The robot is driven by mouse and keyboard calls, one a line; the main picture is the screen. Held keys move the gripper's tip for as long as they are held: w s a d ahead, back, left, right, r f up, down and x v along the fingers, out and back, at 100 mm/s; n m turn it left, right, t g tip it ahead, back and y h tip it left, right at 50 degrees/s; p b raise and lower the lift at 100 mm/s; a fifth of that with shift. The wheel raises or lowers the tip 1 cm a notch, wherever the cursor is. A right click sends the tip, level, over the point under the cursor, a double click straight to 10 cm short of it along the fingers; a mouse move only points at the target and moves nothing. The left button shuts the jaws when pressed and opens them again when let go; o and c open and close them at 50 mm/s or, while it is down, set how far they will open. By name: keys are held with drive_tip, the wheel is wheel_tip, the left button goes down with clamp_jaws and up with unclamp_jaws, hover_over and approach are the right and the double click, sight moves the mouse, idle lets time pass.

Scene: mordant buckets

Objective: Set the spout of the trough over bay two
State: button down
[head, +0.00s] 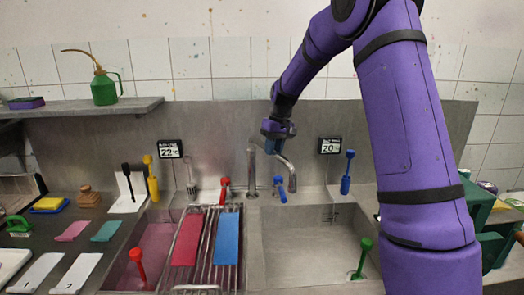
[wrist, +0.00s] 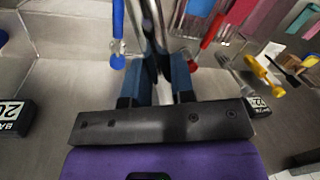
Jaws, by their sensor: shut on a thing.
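The metal spout (head: 286,168) rises behind the trough and bends forward. Its tip hangs in the picture over the back left part of the right bay (head: 315,245), a bare grey basin. The left bay (head: 157,240) has a pinkish inside. Which bay is number two I cannot tell. My gripper (head: 272,147) is at the top of the spout, pointing down, with its blue fingers around it. In the wrist view my gripper (wrist: 158,92) has the shiny spout (wrist: 155,45) between its two fingers, shut on it. The exact contact is partly hidden.
A red tap (head: 225,190) and a blue tap (head: 280,189) flank the spout. A rack (head: 208,285) with red and blue strips lies across the trough's left part. A green-handled plug (head: 362,258) stands in the right bay, a red-handled one (head: 137,265) at left.

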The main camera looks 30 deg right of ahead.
drive_tip(key=shift+w+d+n+g, duration=0.2)
drive_tip(key=shift+d+n, duration=0.45)
drive_tip(key=shift+d, duration=0.3)
drive_tip(key=shift+w+d+n+g, duration=0.1)
drive_tip(key=shift+w+d+n, duration=0.1)
drive_tip(key=shift+d+n, duration=0.6)
drive_tip(key=shift+d, duration=0.15)
drive_tip(key=c, duration=1)
unclamp_jaws()
drive_tip(key=shift+o, duration=0.2)
drive_tip(key=shift+r, duration=0.1)
wheel_tip(320, 180, up, 10)
drive_tip(key=d, duration=0.2)
drive_tip(key=shift+w+r, duration=0.25)
